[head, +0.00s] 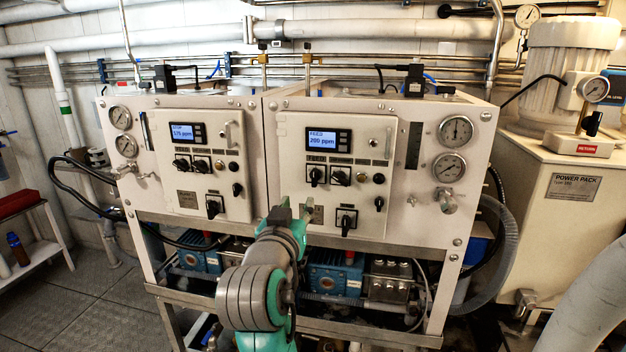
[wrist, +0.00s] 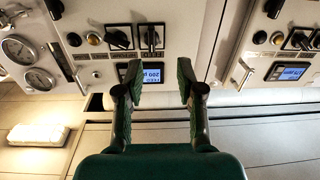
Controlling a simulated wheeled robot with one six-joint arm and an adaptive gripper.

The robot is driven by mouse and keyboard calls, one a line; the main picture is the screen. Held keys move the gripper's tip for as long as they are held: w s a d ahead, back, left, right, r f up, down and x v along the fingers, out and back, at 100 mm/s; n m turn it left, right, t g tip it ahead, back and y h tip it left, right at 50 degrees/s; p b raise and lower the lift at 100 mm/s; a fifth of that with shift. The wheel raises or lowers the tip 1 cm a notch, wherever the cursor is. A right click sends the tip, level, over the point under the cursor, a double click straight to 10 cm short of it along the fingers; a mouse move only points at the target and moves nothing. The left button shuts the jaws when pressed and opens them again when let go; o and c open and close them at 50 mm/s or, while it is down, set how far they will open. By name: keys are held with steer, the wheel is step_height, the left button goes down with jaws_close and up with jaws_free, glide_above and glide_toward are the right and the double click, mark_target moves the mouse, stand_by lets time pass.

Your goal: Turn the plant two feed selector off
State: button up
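Two white control panels stand side by side; I take the right one as plant two. Its display (head: 329,139) reads FEED 200 ppm. The feed selector (head: 315,175) is a black knob on a square plate below that display, its handle roughly upright. It also shows in the upside-down wrist view (wrist: 151,38), with its handle close to vertical. A similar black knob (head: 340,177) sits beside it, its handle tilted. My gripper (head: 295,205) is open and empty, in front of and below the selector in the head view. In the wrist view its green fingertips (wrist: 158,82) stand apart, touching nothing.
The left panel's display (head: 182,132) reads STOP 175 ppm. A large black switch (head: 346,220) sits low on the right panel. Gauges (head: 456,131) are at the right. Pipes run above, and pumps (head: 335,275) sit below. Free space lies before the panels.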

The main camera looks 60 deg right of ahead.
mark_target(313, 178)
steer(key=shift+m+g, duration=0.4)
steer(key=shift+m, duration=0.1)
steer(key=x, duration=0.3)
steer(key=r+x, duration=0.1)
steer(key=x, duration=0.7)
steer(key=shift+s+d+r, duration=0.15)
steer(key=shift+s+r, duration=0.2)
steer(key=shift+s, duration=0.05)
jaws_close()
